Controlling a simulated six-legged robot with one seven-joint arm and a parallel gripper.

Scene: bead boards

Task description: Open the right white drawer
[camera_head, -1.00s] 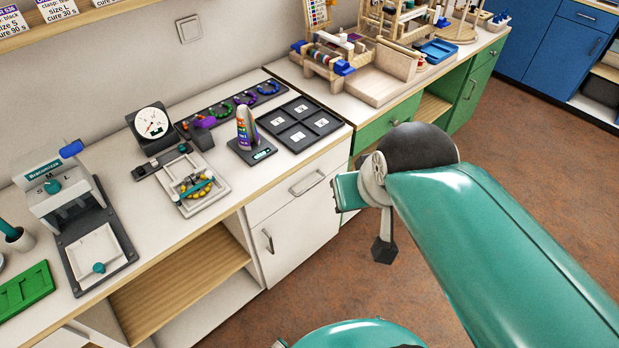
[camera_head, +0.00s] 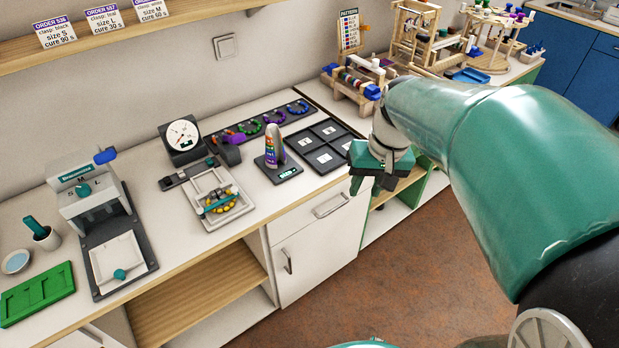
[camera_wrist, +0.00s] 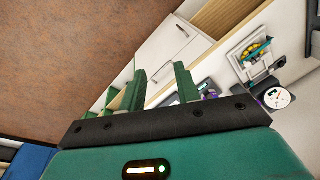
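The right white drawer (camera_head: 304,215) is a shallow front below the countertop, above a white door, in the head view. Its front looks flush with the cabinet, so it appears shut. Its bar handle (camera_head: 331,206) is horizontal and clear of my gripper. My gripper (camera_head: 364,186) hangs near the drawer's right end, at about countertop height; its fingers are partly hidden there. In the wrist view my gripper (camera_wrist: 159,67) shows two green fingers spread apart with nothing between them. The white cabinet front (camera_wrist: 170,45) lies beyond the fingertips.
The white door (camera_head: 312,262) with its own handle is under the drawer. An open wooden shelf (camera_head: 200,300) is to its left. On the countertop are a black compartment tray (camera_head: 322,146), a bead cone on a scale (camera_head: 275,150) and a dial gauge (camera_head: 182,138). The floor in front is clear.

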